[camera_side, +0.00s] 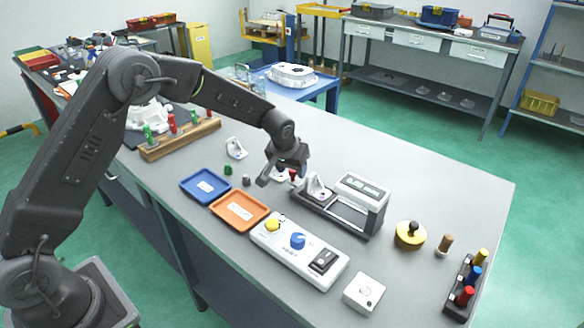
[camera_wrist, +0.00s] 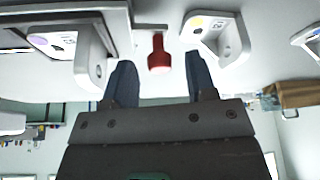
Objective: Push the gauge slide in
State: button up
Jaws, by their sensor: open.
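The gauge (camera_side: 362,200) is a grey box with a pale top panel on the bench, with a dark slide frame (camera_side: 328,217) reaching out to its left. A white bracket casting (camera_side: 317,186) stands on the slide; it also shows at upper left in the wrist view (camera_wrist: 92,55). The slide's red knob (camera_side: 293,174) sticks out at the outer end. My gripper (camera_side: 284,178) is open at that end. In the wrist view the red knob (camera_wrist: 158,55) lies between the two fingers (camera_wrist: 160,78), apart from both.
Another white bracket (camera_wrist: 218,37) stands close to my right finger in the wrist view. Blue (camera_side: 205,187) and orange (camera_side: 239,211) trays and a control box (camera_side: 298,249) lie in front. A yellow-based black knob (camera_side: 410,235) stands right of the gauge. The bench behind the gauge is clear.

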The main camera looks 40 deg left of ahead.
jog(key=shift+c, duration=0.2)
grip_shut()
dwell(0.3)
